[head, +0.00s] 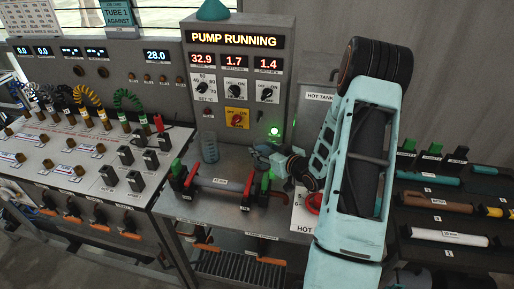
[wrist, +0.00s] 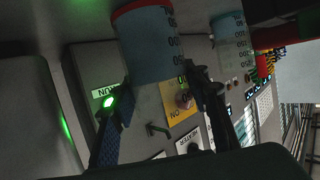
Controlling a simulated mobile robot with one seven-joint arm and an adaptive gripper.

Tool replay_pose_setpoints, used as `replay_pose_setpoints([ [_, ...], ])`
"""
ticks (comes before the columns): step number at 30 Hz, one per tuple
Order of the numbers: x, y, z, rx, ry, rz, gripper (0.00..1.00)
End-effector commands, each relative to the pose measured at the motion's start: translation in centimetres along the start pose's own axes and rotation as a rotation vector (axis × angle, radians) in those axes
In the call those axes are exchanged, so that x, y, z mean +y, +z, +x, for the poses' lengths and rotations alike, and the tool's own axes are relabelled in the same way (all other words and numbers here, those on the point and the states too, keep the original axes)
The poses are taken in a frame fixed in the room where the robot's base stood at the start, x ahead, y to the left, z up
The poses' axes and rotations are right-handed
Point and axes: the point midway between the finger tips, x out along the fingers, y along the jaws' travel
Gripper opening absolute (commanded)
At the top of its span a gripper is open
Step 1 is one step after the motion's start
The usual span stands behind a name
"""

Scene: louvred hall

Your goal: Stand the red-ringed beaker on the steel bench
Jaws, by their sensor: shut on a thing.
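My gripper (wrist: 160,88) is shut on the red-ringed beaker (wrist: 150,42), a see-through bluish vessel with a red band and a printed scale. It lies between the two fingers in the wrist view.
A grey tube (head: 220,184) in red and green clamps lies across the bench front. The pump panel (head: 235,95) rises behind. A hot tank (head: 318,97) stands to the right, and a dark rack of tubes (head: 440,205) beyond. A console with cables (head: 75,150) is at left.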

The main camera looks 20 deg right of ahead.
Motion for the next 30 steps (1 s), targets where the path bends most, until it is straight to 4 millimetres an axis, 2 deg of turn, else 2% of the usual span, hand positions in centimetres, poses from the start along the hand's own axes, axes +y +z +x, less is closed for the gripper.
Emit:
replay_pose_setpoints([
  [13,0.13,0.69,-0.08,0.003,0.000,-0.001,0.07],
  [14,0.11,0.74,-0.10,0.001,0.000,-0.001,0.44],
  [18,0.11,0.62,-0.14,0.001,0.000,-0.001,0.59],
  [30,0.11,0.11,-0.31,0.001,0.000,-0.001,0.60],
])
